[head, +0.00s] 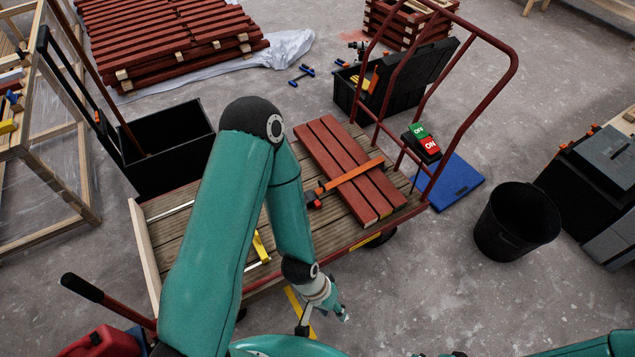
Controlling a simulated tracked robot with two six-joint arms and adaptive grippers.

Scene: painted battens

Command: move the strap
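An orange strap (351,176) lies slantwise across several dark red battens (337,148) on the wooden deck of a cart (335,238). A black and red piece (314,199) sits at the strap's left end, at the battens' left edge. My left arm comes in from the lower left and covers part of the deck. My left gripper (323,322) hangs at the cart's near edge, below and apart from the strap. Its fingers look spread, with nothing between them. My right gripper is not seen.
The cart's red tube handle (507,80) rises at its right end, with a green and red switch box (422,141) by it. A black bucket (516,222) and a blue mat (455,182) stand to the right. A black crate (168,150) is at left.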

